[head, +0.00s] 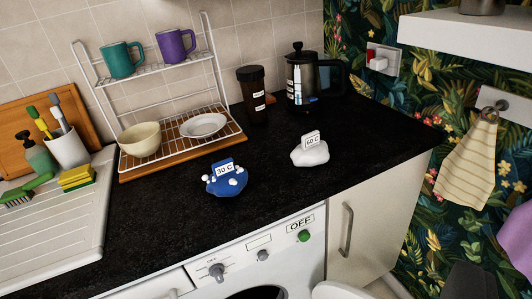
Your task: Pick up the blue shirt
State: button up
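A small crumpled blue bundle (226,181) with white tufts sits on the black worktop, left of centre, with a "30 C" tag standing in it. It looks like folded cloth and is the only blue cloth-like thing I see, but I cannot tell for sure that it is a shirt. A similar white bundle (311,155) with a "60 C" tag sits to its right, apart from it. My gripper is not visible in this view.
A sink drainer (65,225) lies left. A washing machine (250,262) is below. The worktop around the bundles is clear.

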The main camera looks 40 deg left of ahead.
aim_at(227, 180)
jog(key=u, duration=0.25)
jog(key=i, duration=0.95)
jog(key=u, duration=0.6)
